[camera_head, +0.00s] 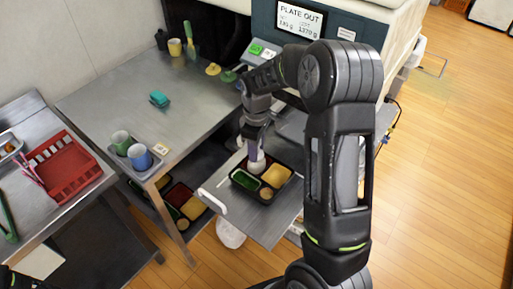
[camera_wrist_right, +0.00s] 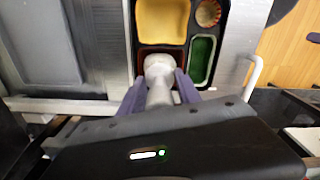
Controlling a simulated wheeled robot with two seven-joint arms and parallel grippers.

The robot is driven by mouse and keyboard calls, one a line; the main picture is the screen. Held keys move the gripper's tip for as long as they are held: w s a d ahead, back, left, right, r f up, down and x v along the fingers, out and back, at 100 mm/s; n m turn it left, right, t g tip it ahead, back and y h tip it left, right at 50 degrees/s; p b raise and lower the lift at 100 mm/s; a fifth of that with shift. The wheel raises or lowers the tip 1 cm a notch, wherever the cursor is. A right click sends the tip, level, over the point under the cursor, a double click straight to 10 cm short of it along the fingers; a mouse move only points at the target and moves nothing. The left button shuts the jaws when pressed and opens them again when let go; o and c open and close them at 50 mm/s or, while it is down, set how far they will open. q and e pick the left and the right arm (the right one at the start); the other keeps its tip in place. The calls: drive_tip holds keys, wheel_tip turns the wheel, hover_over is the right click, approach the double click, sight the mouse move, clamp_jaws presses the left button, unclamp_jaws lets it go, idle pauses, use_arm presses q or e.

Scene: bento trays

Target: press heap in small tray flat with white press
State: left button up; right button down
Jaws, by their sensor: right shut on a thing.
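My right gripper (camera_head: 256,143) points down over the bento tray and is shut on the white press (camera_head: 257,165). In the right wrist view the gripper's two fingers (camera_wrist_right: 159,88) stand on either side of the press handle, and the press's white head (camera_wrist_right: 158,66) is over the small reddish-brown compartment (camera_wrist_right: 146,53) of the black bento tray (camera_wrist_right: 134,30). The press hides much of that compartment, so the heap's shape does not show. I cannot tell whether the press touches the food.
Yellow (camera_wrist_right: 162,20) and green (camera_wrist_right: 201,58) foods and a round cup (camera_wrist_right: 208,13) fill the other compartments. The tray rests on a metal shelf (camera_head: 222,192) with a white handle below a scale display (camera_head: 300,18). Cups (camera_head: 139,157) and a red rack (camera_head: 65,165) stand left.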

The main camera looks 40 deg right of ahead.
drive_tip(key=shift+f+b, duration=1.3)
drive_tip(key=shift+f, duration=0.25)
idle(4.3)
drive_tip(key=shift+r, duration=0.1)
idle(0.3)
drive_tip(key=shift+r+p, duration=2.8)
drive_tip(key=shift+r, duration=1.15)
